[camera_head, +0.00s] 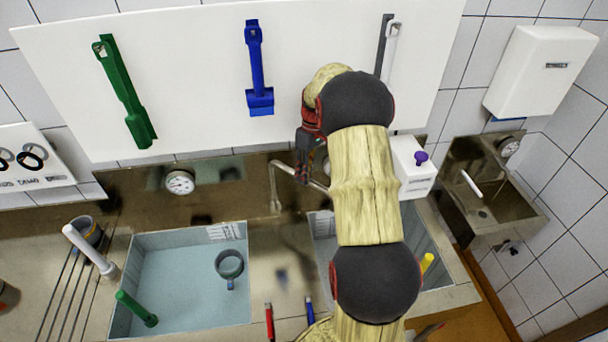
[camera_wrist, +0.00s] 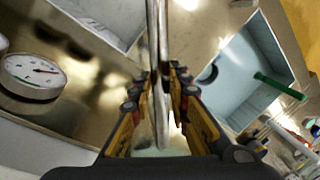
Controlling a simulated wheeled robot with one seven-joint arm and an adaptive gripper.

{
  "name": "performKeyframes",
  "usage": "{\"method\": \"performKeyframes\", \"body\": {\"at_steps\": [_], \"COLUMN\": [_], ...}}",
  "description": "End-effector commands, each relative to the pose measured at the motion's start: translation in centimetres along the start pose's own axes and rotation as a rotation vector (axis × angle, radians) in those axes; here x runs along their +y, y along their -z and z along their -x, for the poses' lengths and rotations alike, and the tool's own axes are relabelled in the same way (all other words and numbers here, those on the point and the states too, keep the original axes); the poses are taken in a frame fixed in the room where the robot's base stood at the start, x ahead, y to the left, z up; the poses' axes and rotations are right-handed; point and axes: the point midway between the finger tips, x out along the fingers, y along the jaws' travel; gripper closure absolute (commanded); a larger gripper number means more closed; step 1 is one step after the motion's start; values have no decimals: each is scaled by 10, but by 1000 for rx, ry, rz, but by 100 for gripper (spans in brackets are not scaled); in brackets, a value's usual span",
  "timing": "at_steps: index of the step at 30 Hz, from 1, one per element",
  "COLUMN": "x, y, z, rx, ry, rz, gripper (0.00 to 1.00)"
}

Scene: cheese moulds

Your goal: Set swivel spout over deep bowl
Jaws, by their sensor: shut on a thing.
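The metal swivel spout (camera_head: 275,190) rises from the deck behind the sink, between the two bowls. Its arm runs right, toward the back left of the right bowl. My gripper (camera_head: 303,176) is at the spout's arm; the wrist view shows the fingers (camera_wrist: 162,95) closed on both sides of the spout tube (camera_wrist: 153,38). The right bowl (camera_head: 437,262) is largely hidden behind my arm. I cannot tell which bowl is deeper.
A dial gauge (camera_head: 180,183) is on the back ledge. A white box with a purple knob (camera_head: 421,158) is right of my arm. A small basin (camera_head: 490,190) is at the right.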

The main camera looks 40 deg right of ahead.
Motion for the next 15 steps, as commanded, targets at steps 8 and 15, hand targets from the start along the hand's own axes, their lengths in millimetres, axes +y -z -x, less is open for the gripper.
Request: {"method": "performKeyframes", "body": {"at_steps": [8, 15], "x": [1, 0], "y": [2, 1], "z": [2, 1], "rx": [5, 2], "ry": [-4, -2], "rz": [-1, -1], "gripper": [79, 66]}}
